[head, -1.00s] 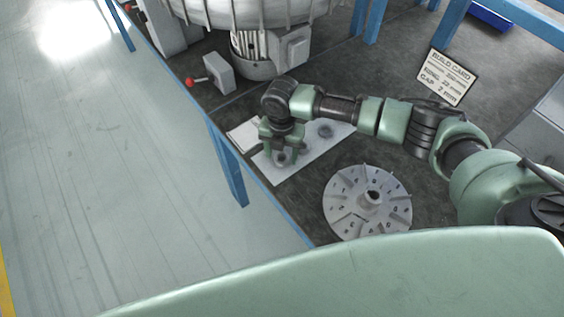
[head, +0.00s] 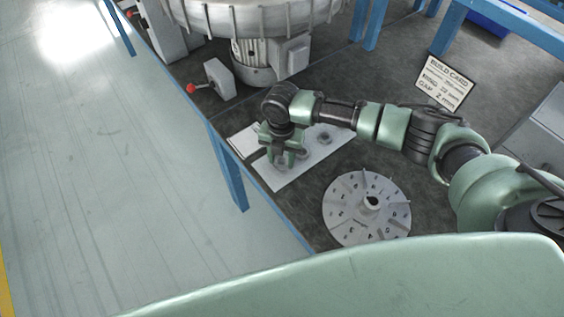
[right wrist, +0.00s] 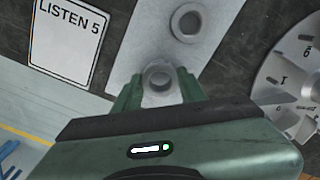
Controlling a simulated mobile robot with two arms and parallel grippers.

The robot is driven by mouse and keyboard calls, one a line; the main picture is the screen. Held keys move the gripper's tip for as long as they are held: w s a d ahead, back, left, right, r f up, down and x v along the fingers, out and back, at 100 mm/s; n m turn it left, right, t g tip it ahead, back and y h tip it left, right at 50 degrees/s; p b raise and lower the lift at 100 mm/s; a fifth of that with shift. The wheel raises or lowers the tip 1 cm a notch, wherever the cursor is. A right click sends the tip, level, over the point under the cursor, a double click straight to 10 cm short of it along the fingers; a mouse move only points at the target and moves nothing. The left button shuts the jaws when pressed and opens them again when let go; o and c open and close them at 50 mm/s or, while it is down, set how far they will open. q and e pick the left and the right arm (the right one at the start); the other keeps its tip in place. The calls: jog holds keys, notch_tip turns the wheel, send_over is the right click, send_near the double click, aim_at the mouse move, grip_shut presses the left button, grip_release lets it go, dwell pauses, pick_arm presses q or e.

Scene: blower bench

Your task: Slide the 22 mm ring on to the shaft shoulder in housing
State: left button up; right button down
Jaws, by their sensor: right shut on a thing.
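My right gripper (head: 281,163) points down over the pale plate (head: 312,166) near the bench's front edge. In the right wrist view its fingers stand on either side of a grey metal ring (right wrist: 159,80), and it is shut on that ring. I cannot read the ring's size, nor tell whether it is clear of the plate. A second ring (right wrist: 186,22) sits farther along the plate and also shows in the head view (head: 324,137). The large grey blower housing (head: 250,18) stands at the back with its motor below. Its shaft shoulder is not visible. My left gripper is out of view.
A numbered, finned grey disc (head: 366,222) with a central hub lies right of the plate. A build card (head: 445,82) stands behind my right arm. A red-knobbed lever box (head: 218,80) is by the motor. A "LISTEN 5" card (right wrist: 68,38) lies beside the plate.

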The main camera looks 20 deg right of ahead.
jog(key=shift+r+p, duration=1.65)
jog(key=shift+r, duration=0.3)
